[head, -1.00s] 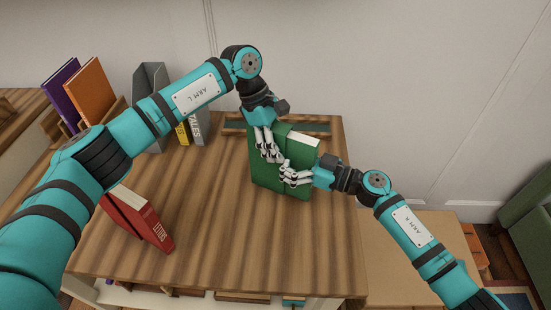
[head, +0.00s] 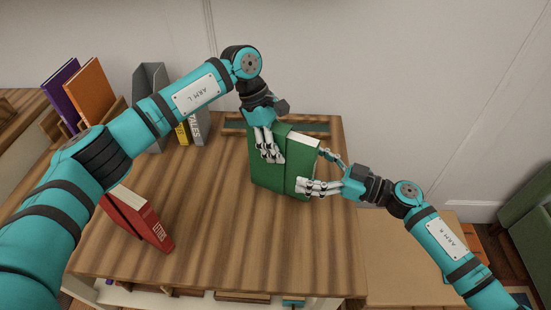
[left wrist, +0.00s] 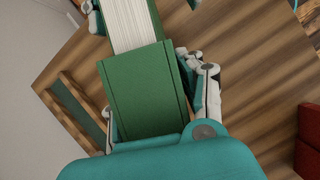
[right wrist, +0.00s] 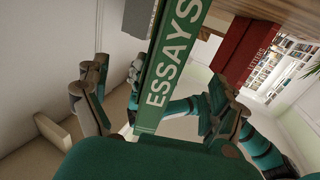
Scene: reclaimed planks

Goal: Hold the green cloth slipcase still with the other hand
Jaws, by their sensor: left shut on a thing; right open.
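The green cloth slipcase (head: 263,175) stands upright near the table's right edge. A green book (head: 301,172) with white page edges sticks part way out of its right side; the pages also show in the left wrist view (left wrist: 133,25). My left gripper (head: 270,152) is shut on the slipcase, with fingers on both sides of it in the left wrist view (left wrist: 145,90). My right gripper (head: 316,170) is open at the book's right end, its fingers spread either side of the spine marked ESSAYS (right wrist: 172,62). The slipcase's lower back is hidden.
A red book or case (head: 138,218) stands at the table's front left. A grey file holder (head: 150,80) and thin yellow and grey books (head: 196,125) stand behind my left arm. A shallow wooden tray (head: 322,125) lies behind the slipcase. The wooden table's (head: 220,240) front middle is clear.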

